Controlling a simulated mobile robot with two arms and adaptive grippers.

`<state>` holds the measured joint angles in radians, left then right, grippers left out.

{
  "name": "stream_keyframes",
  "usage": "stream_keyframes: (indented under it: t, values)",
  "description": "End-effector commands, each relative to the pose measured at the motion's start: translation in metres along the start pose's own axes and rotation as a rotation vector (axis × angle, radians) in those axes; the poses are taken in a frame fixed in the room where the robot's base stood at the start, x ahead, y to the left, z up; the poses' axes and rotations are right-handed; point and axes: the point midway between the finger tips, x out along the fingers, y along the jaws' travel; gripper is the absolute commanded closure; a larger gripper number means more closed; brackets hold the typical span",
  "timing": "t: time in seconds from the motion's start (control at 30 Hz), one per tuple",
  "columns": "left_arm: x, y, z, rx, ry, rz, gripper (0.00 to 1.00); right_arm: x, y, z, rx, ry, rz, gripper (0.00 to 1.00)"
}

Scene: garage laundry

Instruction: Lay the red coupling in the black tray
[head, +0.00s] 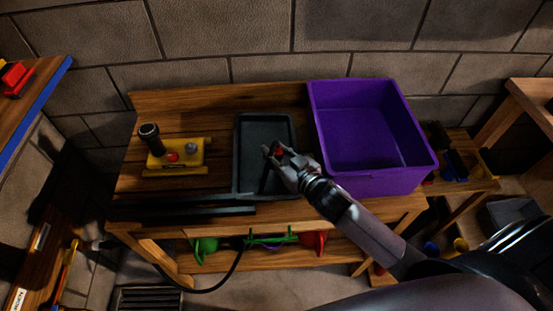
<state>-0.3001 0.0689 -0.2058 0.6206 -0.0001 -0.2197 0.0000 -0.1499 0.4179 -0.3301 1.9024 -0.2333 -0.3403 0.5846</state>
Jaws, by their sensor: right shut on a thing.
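The black tray (250,131) lies flat on the wooden workbench, left of the purple bin. My right gripper (272,155) comes in from the lower right and is over the tray. It is shut on the red coupling (279,150), of which only a small red part shows between the fingers. The fingers hide most of the coupling. I cannot tell whether the coupling touches the tray floor. My left gripper is not in view.
A deep purple bin (362,180) stands close to the tray's right side. A yellow device (176,160) with a black knob stands left of the tray. Dark bars (180,208) lie along the bench's front edge. Green and red items (205,248) show below the bench.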

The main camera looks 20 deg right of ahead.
Motion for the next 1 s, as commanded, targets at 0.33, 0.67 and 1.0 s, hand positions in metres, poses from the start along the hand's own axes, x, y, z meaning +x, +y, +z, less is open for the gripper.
stream_keyframes:
  t: [0.33, 0.67, 1.0]
  values:
    - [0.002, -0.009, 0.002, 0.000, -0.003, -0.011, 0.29, 0.007, 0.000, 0.030, 0.001, 0.000, 0.000, 1.00]
    - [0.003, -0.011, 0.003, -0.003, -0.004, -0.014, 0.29, 0.008, 0.000, 0.032, 0.000, -0.002, 0.000, 0.67]
    - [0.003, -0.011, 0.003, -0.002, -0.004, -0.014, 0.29, 0.008, 0.000, 0.032, 0.000, -0.002, 0.000, 0.53]
